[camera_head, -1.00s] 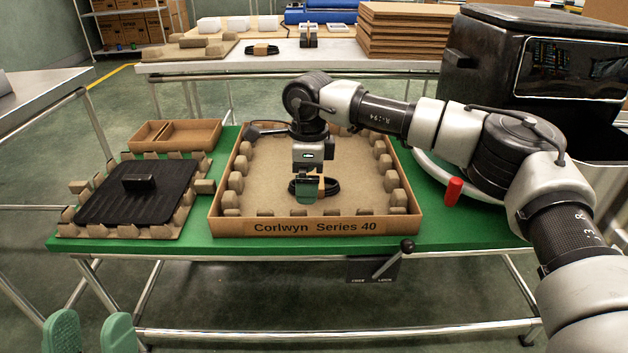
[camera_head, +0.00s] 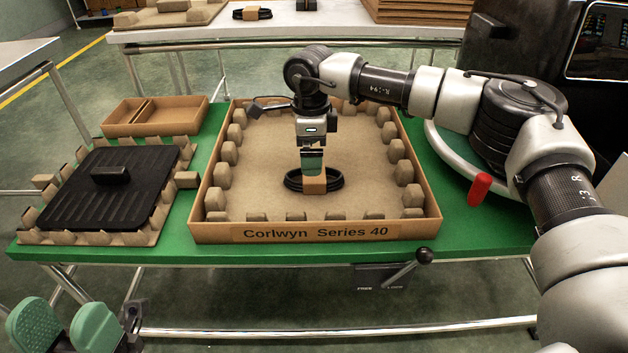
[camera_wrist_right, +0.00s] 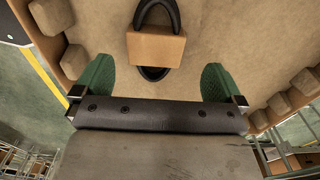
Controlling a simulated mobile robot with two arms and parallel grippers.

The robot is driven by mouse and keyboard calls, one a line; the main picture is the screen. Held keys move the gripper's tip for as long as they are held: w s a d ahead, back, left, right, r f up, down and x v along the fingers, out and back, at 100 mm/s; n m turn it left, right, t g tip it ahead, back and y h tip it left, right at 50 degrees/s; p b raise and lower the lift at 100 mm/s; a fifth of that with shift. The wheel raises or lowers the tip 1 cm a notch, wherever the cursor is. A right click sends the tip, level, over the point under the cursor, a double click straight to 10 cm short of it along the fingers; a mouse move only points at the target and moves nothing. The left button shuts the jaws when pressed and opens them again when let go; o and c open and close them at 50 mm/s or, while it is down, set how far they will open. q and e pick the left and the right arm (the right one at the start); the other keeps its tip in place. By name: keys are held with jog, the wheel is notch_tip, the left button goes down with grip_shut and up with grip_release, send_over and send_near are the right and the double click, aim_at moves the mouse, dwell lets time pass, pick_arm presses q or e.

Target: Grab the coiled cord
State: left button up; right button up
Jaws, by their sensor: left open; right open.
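The coiled cord is a flat black coil with a tan cardboard band (camera_head: 314,186). It lies in the open cardboard box, toward its front wall (camera_head: 316,233). My right gripper (camera_head: 312,160) hangs over the box, pointing down just above and behind the band. In the right wrist view its two green fingers (camera_wrist_right: 157,80) are wide apart and empty. The cord's band (camera_wrist_right: 155,47) shows beyond them, between their lines, apart from both. My left gripper (camera_head: 66,325) is open and empty at the bottom left, its green pads in front of the bench.
Egg-like cardboard bumps line the box walls. A black ribbed plate (camera_head: 115,188) sits in a cardboard tray at left, with a divided carton (camera_head: 155,116) behind. A red cylinder (camera_head: 479,189) stands at right. Another banded cord (camera_head: 252,13) lies on the back table.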

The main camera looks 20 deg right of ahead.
aim_at(314, 178)
jog(key=shift+f, duration=0.5)
jog(key=f+b, duration=0.2)
jog(key=f, duration=0.3)
jog(key=shift+s+d+b, duration=0.1)
jog(key=shift+s+b, duration=0.15)
jog(key=shift+b, duration=0.15)
jog(key=shift+r, duration=0.1)
jog(key=c, duration=0.9)
jog(key=shift+c, duration=0.6)
jog(key=shift+r, duration=0.1)
